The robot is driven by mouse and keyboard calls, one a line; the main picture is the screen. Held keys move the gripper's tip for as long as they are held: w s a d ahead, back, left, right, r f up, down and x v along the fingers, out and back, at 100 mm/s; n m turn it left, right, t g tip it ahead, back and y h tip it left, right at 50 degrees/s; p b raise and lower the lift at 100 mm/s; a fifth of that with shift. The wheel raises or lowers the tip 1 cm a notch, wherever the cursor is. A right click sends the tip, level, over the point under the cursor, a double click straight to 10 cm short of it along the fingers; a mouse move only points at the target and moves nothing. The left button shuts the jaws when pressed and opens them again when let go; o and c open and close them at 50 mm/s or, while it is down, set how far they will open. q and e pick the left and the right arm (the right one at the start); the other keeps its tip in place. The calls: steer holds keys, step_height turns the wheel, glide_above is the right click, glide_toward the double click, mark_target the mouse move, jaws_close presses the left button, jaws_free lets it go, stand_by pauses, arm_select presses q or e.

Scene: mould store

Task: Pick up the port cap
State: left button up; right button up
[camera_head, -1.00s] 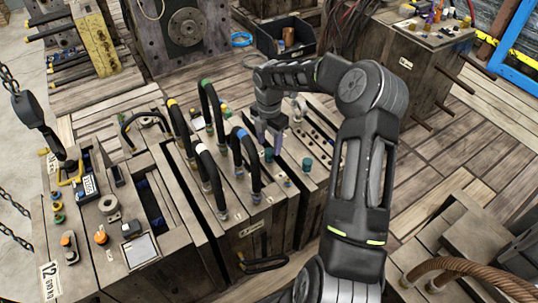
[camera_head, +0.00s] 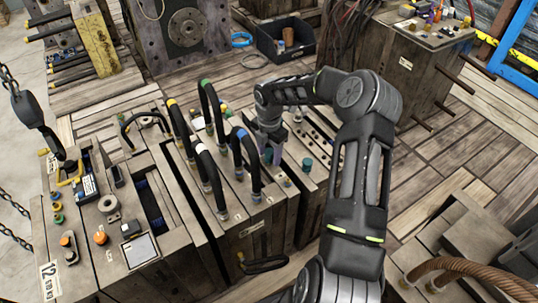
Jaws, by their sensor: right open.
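My right gripper (camera_head: 273,154) points down over the right part of the mould block, with its jaws open. A small teal cap (camera_head: 267,156) shows at its fingertips, partly hidden by them; I cannot tell whether the fingers touch it. A second teal cap (camera_head: 307,165) stands upright on the block's top, just right of the gripper and apart from it. I cannot tell from the picture which of the two is the port cap. My left gripper is not in view.
Black looped hoses with blue (camera_head: 247,155), white, green and yellow collars stand close left of the gripper. Small fittings and a label plate (camera_head: 139,250) lie on the left block. A black bin (camera_head: 287,40) stands behind.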

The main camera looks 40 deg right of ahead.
steer(key=shift+c, duration=0.3)
jaws_close()
stand_by(0.3)
